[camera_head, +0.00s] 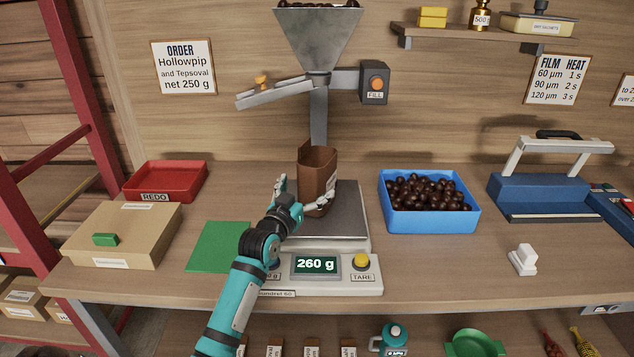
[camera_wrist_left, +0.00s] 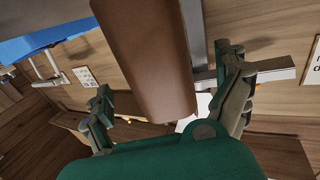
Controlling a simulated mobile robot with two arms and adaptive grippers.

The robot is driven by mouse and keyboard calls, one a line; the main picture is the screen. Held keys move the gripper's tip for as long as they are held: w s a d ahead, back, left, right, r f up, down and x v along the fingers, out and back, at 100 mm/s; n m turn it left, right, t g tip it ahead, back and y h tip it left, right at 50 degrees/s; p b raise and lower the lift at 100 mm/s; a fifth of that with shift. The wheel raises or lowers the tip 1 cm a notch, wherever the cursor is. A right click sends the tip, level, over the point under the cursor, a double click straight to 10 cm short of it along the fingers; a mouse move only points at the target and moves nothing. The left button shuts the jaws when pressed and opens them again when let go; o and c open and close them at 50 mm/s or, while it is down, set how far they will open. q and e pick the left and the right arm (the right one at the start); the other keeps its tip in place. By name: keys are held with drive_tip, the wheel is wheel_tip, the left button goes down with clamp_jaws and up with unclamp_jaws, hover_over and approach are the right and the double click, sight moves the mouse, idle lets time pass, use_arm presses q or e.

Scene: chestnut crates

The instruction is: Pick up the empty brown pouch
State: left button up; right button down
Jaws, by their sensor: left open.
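The brown pouch (camera_head: 317,170) stands upright with its top open on the plate of the scale (camera_head: 348,215), below the funnel. Its inside cannot be made out, and the scale display (camera_head: 316,264) reads 260 g. My left gripper (camera_head: 300,194) is open at the pouch's near left side, with one finger left of it and one low across its front. In the left wrist view the pouch (camera_wrist_left: 150,60) runs between the spread fingers of my gripper (camera_wrist_left: 168,95); firm contact cannot be told. My right gripper is not in view.
The funnel (camera_head: 318,38) and its FILL button box (camera_head: 374,83) hang above the scale. A blue crate of chestnuts (camera_head: 430,220) stands close on the right. A green sheet (camera_head: 219,246), a cardboard box (camera_head: 118,237) and a red REDO tray (camera_head: 165,181) lie left. A sealer (camera_head: 550,190) stands far right.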

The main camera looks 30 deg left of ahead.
use_arm(q)
drive_tip(key=shift+w+r, duration=0.25)
drive_tip(key=shift+w, duration=0.3)
drive_tip(key=w, duration=0.3)
drive_tip(key=w+p, duration=0.1)
drive_tip(key=shift+w+a, duration=0.25)
drive_tip(key=shift+a, duration=0.05)
drive_tip(key=shift+r, duration=0.1)
drive_tip(key=c, duration=1.3)
drive_tip(key=shift+c, duration=0.7)
